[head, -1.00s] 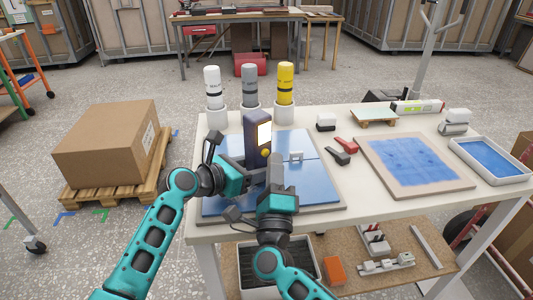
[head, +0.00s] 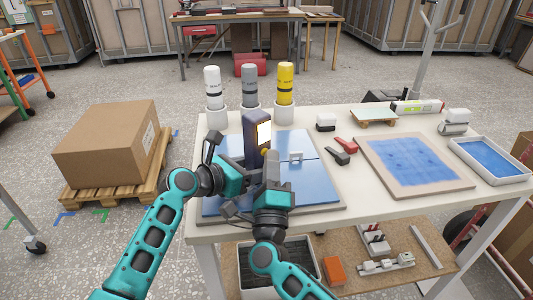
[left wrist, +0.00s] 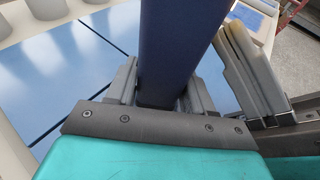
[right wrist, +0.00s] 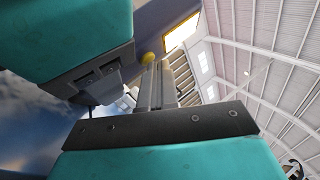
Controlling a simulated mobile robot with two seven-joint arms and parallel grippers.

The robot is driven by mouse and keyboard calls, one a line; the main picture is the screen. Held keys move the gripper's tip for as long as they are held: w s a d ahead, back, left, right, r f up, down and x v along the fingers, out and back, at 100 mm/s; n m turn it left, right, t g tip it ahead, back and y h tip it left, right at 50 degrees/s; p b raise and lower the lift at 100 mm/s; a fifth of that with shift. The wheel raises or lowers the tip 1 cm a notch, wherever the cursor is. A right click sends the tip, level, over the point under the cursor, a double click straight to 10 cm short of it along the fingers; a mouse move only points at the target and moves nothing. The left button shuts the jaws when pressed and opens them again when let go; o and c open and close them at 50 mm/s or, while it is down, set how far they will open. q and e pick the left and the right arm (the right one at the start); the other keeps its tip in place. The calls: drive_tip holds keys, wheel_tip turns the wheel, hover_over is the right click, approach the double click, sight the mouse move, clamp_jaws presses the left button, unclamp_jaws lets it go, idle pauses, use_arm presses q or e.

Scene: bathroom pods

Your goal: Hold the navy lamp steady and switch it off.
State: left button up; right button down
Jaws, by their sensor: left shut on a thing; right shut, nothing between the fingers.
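The navy lamp (head: 250,133) stands upright on the blue-panelled board, its front panel (head: 264,134) glowing. A yellow button below the panel shows in the right wrist view (right wrist: 148,57). My left gripper (left wrist: 160,92) is shut on the lamp's lower body (left wrist: 178,40), one finger on each side. My right gripper (head: 272,160) is shut and empty, its fingertips (right wrist: 159,70) right beside the yellow button; I cannot tell whether they touch. In the head view the right fingers partly cover the button, and the left fingers are mostly hidden.
White, grey and yellow bottles (head: 285,84) stand in holders behind the lamp. A black clamp (head: 337,155) and a red clamp (head: 346,146) lie to the right. Further right are a blue-topped board (head: 460,186) and a tray (head: 524,180). A small grey bracket (head: 296,156) sits near the lamp.

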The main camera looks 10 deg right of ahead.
use_arm(q)
drive_tip(key=shift+d, duration=0.1)
use_arm(e)
drive_tip(key=shift+f, duration=0.1)
drive_tip(key=shift+s+f, duration=0.1)
drive_tip(key=shift+s, duration=0.05)
drive_tip(key=shift+s+d, duration=0.25)
drive_tip(key=shift+s, duration=0.1)
drive_tip(key=shift+s+d, duration=0.1)
drive_tip(key=shift+s+d, duration=0.5)
drive_tip(key=shift+s, duration=0.35)
drive_tip(key=shift+s+d, duration=0.45)
drive_tip(key=shift+s, duration=0.4)
drive_tip(key=shift+s+d, duration=0.5)
drive_tip(key=shift+s, duration=0.35)
